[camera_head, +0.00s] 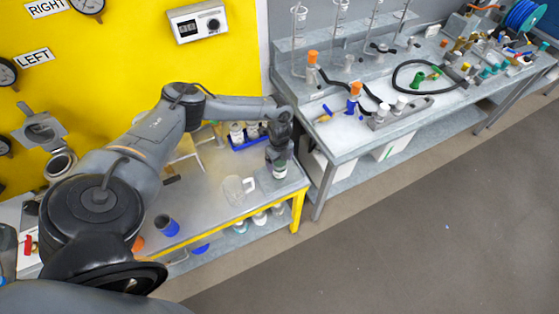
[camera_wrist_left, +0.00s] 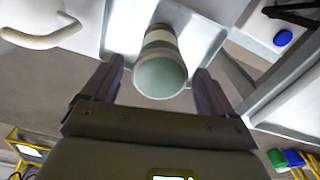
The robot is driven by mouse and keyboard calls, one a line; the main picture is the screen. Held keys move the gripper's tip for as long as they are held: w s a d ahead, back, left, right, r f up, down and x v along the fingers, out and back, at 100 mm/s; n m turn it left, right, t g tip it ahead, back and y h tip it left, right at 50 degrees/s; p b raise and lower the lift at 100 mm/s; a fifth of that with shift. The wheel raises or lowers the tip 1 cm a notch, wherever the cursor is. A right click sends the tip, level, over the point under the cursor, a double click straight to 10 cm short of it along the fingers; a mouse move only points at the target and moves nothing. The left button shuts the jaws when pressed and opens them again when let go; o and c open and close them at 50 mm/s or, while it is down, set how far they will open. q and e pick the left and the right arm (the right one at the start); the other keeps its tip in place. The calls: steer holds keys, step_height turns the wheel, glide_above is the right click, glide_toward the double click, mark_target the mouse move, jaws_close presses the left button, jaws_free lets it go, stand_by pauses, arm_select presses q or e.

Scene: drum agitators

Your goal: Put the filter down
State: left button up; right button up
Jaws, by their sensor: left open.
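The filter, which I take to be the white cylinder with the pale green end (camera_wrist_left: 160,70), is between the fingers of my left gripper (camera_wrist_left: 159,88). In the wrist view a gap shows on each side of it, so the open fingers do not visibly touch it. In the head view my left gripper (camera_head: 279,158) points down over the right end of the yellow-edged table (camera_head: 205,225). The filter (camera_head: 280,171) shows below the gripper, partly covered by it. Whether its base rests fully on the surface is hard to tell. My right gripper is not in view.
A clear jug with a white handle (camera_head: 236,189) stands left of the filter. A blue tray (camera_head: 250,143) with white bottles lies behind it. A blue cup (camera_head: 167,226) is near the front left. A grey bench (camera_head: 350,140) with glassware stands to the right.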

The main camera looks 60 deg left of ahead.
arm_select(q)
steer(key=shift+r, duration=0.25)
step_height(320, 180, up, 10)
steer(key=w+d+f+m+t+h, duration=0.1)
steer(key=w+d+f, duration=0.1)
steer(key=d, duration=0.7)
steer(key=w+d+f+m+t, duration=0.1)
steer(key=d+f+m, duration=0.15)
steer(key=d, duration=0.65)
steer(key=s+d+r+n+t+h, duration=0.1)
steer(key=s+d+n+t+h, duration=0.2)
steer(key=d, duration=1.7)
steer(key=s+d+r+n+t+y, duration=0.1)
steer(key=s+r+n+t+y, duration=0.1)
steer(key=s+r+n, duration=0.4)
steer(key=s+a+n+g+y, duration=0.1)
steer(key=s+a+n+g, duration=0.2)
steer(key=s+a+n, duration=0.6)
steer(key=shift+s+a+r+y, duration=0.15)
steer(key=shift+s+a+y, duration=0.25)
steer(key=shift+s, duration=0.2)
